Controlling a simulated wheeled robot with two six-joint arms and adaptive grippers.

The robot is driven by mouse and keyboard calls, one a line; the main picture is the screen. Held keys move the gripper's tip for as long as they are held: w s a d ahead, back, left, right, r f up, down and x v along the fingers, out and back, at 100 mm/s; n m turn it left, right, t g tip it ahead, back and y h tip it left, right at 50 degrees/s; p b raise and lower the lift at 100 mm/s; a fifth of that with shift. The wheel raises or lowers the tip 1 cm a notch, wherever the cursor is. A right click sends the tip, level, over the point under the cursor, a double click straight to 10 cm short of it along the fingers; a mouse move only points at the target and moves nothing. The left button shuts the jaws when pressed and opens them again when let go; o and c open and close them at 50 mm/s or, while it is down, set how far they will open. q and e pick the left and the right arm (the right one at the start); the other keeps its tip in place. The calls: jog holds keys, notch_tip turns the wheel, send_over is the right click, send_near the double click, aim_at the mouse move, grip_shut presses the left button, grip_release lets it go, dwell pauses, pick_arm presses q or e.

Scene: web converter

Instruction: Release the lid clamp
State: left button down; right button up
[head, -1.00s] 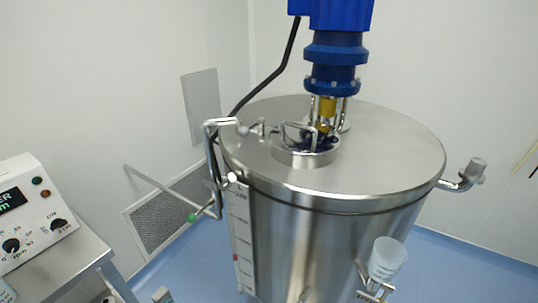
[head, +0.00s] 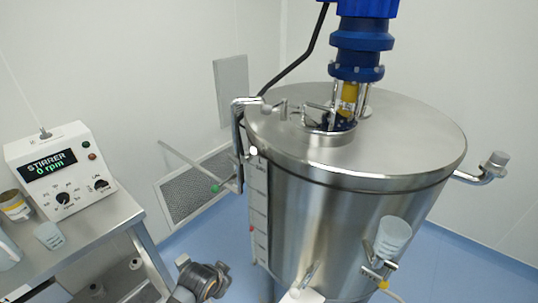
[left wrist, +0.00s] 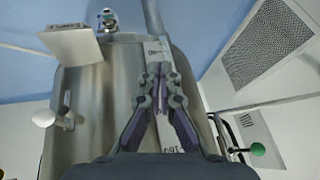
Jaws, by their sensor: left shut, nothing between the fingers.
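The steel tank (head: 340,220) carries a round steel lid (head: 420,125) with a small round hatch (head: 325,138) near its middle. I cannot tell which fitting is the lid clamp. A green knob (left wrist: 258,149) also shows in the left wrist view. There my left gripper (left wrist: 157,48) is shut and empty, with its fingertips together in front of a steel surface. My right gripper is not in view.
A blue stirrer motor (head: 361,50) rises above the lid. A steel bench (head: 95,235) at the left bears the stirrer control box (head: 60,172), reading 0 rpm, and small vessels. A pipe stub (head: 485,170) juts from the tank's right side. A wall grille (head: 190,190) is behind.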

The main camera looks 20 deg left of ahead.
pick_arm(q)
jog(key=w+d+r+m+t+h, duration=0.1)
jog(key=w+r+m, duration=0.4)
jog(key=r, duration=0.9)
jog(key=w+d+r+m+t+h, duration=0.2)
jog(key=r+m+t, duration=0.4)
jog(key=r, duration=0.9)
jog(key=w+d+r+m+t+h, duration=0.2)
jog(key=w+r, duration=0.5)
jog(key=r, duration=0.7)
jog(key=m+t+h, duration=0.1)
jog(key=m+t, duration=0.1)
jog(key=m, duration=0.1)
jog(key=shift+w+r, duration=0.35)
jog(key=shift+w, duration=0.1)
jog(key=shift+w, duration=0.1)
